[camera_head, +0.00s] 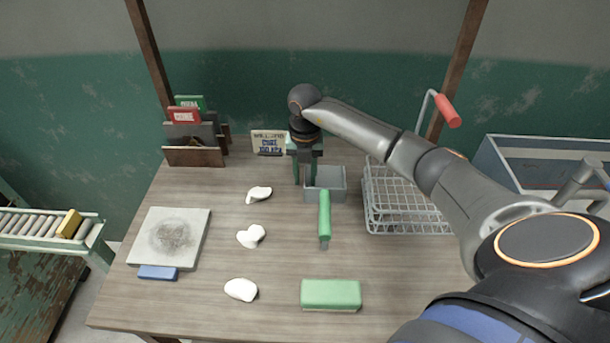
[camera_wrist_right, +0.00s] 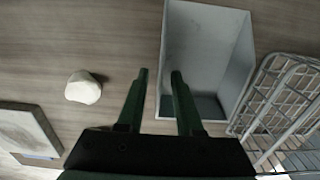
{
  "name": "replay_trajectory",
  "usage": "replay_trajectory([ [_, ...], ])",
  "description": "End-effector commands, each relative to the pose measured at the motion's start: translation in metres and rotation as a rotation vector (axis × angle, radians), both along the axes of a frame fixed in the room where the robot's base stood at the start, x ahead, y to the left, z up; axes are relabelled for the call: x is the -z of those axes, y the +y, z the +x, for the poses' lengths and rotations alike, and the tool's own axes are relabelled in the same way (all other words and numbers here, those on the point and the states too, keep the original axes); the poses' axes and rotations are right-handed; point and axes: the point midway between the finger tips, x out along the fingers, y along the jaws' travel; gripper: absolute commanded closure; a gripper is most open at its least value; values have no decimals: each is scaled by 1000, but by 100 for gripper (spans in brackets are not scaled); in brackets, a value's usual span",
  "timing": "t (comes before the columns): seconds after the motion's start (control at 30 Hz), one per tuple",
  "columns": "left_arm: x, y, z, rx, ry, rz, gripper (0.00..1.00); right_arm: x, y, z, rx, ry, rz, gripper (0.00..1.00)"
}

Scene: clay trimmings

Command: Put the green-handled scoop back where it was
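The green-handled scoop (camera_head: 324,213) lies on the table just in front of a small grey open box (camera_head: 338,194). Its green handle points toward the box and a short grey end points toward me. My right gripper (camera_head: 308,180) points down at the left side of the grey box. In the right wrist view, my right gripper (camera_wrist_right: 160,75) has its two fingers apart with nothing between them. The box (camera_wrist_right: 243,50) shows there to the right of the fingers and looks empty. The scoop does not show in the wrist view. My left gripper is not in view.
Several white clay pieces (camera_head: 250,236) lie left of the scoop. A green block (camera_head: 331,294) lies nearer me. A wire basket (camera_head: 400,215) with a red handle stands right of the box. A grey slab (camera_head: 195,225) lies left.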

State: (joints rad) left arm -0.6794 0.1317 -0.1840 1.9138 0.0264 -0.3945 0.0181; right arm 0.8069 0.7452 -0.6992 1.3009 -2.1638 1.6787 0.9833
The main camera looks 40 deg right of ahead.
Motion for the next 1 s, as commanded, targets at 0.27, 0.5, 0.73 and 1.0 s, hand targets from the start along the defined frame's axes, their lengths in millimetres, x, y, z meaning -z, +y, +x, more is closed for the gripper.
replay_trajectory([
  [0.27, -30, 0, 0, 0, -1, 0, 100, -34, 0, 0, -1, -2, -1, 65],
  [0.5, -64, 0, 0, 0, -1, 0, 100, -75, 0, 0, 0, -1, 0, 65],
  [0.73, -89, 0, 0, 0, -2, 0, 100, -108, -1, 1, 1, -2, -1, 65],
  [1.0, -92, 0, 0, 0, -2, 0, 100, -118, 0, 0, 0, 0, 0, 65],
])
